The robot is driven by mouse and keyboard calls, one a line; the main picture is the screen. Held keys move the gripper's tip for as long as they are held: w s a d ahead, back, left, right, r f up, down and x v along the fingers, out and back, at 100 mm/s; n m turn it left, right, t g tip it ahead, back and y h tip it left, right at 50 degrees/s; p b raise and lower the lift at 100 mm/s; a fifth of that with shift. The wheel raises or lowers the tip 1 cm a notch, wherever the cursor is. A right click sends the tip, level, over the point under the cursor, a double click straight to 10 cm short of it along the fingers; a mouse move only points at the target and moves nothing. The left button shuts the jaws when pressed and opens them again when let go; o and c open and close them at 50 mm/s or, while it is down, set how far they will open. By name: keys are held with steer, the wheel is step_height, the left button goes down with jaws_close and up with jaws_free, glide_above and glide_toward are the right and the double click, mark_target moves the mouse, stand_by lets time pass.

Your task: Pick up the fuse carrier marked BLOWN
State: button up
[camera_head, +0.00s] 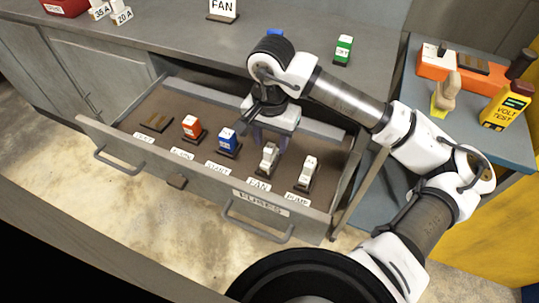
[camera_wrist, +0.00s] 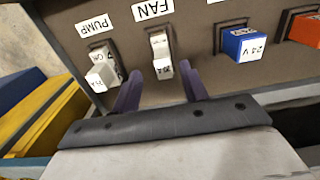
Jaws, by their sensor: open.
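No marking that reads BLOWN is legible in either view. My gripper (camera_head: 270,140) hangs over the open fuse drawer (camera_head: 255,203). It is open, with a purple finger on each side of the white carrier at the FAN label (camera_head: 268,158). In the wrist view my gripper (camera_wrist: 160,82) points at this carrier (camera_wrist: 160,50); its near end shows between the fingertips. I cannot tell whether they touch it. The carrier stands in a dark socket; small text on it is hard to read. Another white carrier (camera_head: 308,170) stands at the PUMP label, also in the wrist view (camera_wrist: 102,68).
The drawer also holds a blue carrier (camera_head: 228,141), an orange carrier (camera_head: 191,127) and an empty-looking socket (camera_head: 156,123). A green carrier (camera_head: 343,48) stands on the counter (camera_head: 170,35).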

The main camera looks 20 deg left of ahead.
steer(key=shift+w+a+f+p, duration=0.1)
steer(key=shift+f+p, duration=0.05)
steer(key=shift+f, duration=0.8)
steer(key=shift+a+f+p, duration=0.1)
steer(key=shift+f+p, duration=0.05)
steer(key=shift+f, duration=0.75)
jaws_close()
